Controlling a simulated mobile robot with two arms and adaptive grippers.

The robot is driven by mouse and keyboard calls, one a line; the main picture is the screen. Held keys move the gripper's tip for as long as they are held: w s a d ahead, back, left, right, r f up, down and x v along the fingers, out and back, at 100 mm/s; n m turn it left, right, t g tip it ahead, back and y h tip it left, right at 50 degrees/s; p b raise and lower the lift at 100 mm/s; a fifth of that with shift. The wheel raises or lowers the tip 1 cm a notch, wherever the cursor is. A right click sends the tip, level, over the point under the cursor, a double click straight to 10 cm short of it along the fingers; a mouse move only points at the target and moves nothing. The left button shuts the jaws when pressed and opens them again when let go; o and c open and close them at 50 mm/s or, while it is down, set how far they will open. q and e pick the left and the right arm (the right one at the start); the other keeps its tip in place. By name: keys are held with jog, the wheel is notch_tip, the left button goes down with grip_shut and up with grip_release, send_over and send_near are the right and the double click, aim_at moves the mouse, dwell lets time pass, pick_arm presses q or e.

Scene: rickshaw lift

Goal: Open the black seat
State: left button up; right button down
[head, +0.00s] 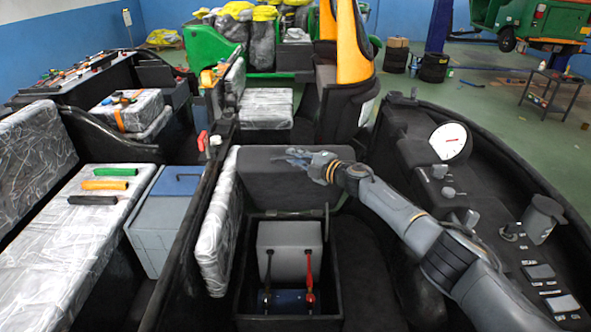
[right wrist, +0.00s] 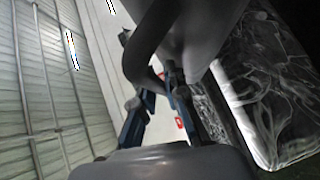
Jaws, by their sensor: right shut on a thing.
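The black seat (head: 268,182) is a dark padded slab, tilted up at the far side of an open box-like compartment (head: 240,290). Inside the compartment are a grey block (head: 290,250), a blue part and levers with red and black grips. My right gripper (head: 300,158) reaches in from the right and lies at the slab's top edge. In the right wrist view, my right gripper's fingers (right wrist: 158,108) are around a dark curved bar (right wrist: 150,45). I cannot tell from the head view exactly where it grips. My left gripper is not in view.
A plastic-wrapped cushion (head: 217,235) stands upright left of the compartment. A dashboard with a white gauge (head: 450,141) and a grey lever (head: 540,215) lies to the right. A wrapped bench (head: 70,250) with coloured grips and a grey box (head: 165,215) stand at left.

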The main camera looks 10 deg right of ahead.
dwell(0.3)
jog(key=c, duration=1.7)
grip_release()
jog(key=shift+r, duration=0.1)
jog(key=shift+o, duration=0.2)
jog(key=shift+s+d, duration=0.1)
jog(key=v, duration=1.1)
jog(key=shift+s, duration=0.35)
jog(key=shift+d, duration=0.15)
